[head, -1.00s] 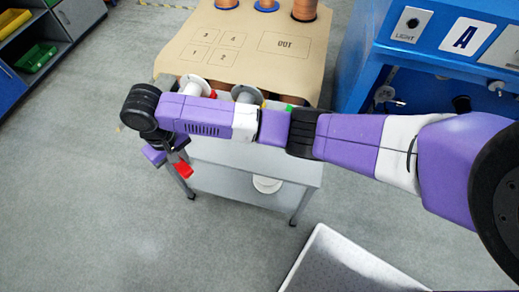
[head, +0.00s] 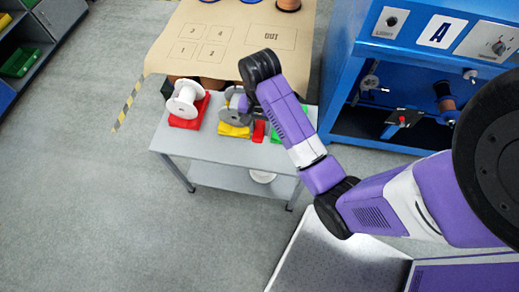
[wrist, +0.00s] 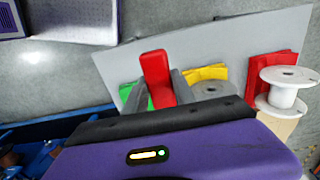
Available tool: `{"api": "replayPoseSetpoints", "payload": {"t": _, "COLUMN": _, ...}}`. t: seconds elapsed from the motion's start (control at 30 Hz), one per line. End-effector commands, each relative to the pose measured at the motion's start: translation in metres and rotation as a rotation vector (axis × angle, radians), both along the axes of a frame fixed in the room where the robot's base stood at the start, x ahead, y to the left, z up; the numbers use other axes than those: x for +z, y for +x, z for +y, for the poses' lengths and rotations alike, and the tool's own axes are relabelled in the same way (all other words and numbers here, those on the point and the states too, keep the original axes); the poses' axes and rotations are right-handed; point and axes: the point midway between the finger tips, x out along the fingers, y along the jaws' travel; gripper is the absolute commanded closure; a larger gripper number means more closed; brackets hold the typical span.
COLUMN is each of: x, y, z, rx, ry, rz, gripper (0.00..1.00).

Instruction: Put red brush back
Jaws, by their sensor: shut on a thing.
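The red brush (wrist: 156,72) shows in the wrist view as a red handle standing between the two grey fingers of my gripper (wrist: 159,93), which is shut on it. In the head view a bit of the red brush (head: 259,131) shows below my wrist, over the grey table between the yellow and green items. The rest of the brush and most of my gripper are hidden behind my arm there. I cannot tell whether the brush touches the tabletop.
The grey table (head: 222,160) holds a white spool (head: 184,97) on a red item (head: 188,118), a grey spool on a yellow item (head: 234,130) and a green item (head: 278,125). A blue machine (head: 345,75) stands close on the right. Floor is clear at left.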

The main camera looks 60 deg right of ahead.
Motion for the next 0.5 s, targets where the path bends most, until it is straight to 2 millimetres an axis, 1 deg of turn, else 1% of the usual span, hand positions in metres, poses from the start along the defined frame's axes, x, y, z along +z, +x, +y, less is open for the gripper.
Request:
{"api": "replayPoseSetpoints", "payload": {"t": 0.03, "x": -0.018, "y": -0.001, "z": 0.000, "rx": -0.001, "ry": 0.002, "rz": 0.004, "gripper": 1.00}}
{"api": "replayPoseSetpoints", "payload": {"t": 0.07, "x": -0.022, "y": -0.001, "z": 0.001, "rx": -0.001, "ry": 0.003, "rz": 0.005, "gripper": 1.00}}
{"api": "replayPoseSetpoints", "payload": {"t": 0.4, "x": -0.104, "y": -0.001, "z": 0.001, "rx": 0.002, "ry": 0.002, "rz": 0.004, "gripper": 1.00}}
{"api": "replayPoseSetpoints", "payload": {"t": 0.5, "x": -0.123, "y": 0.000, "z": 0.001, "rx": 0.002, "ry": 0.002, "rz": 0.003, "gripper": 1.00}}
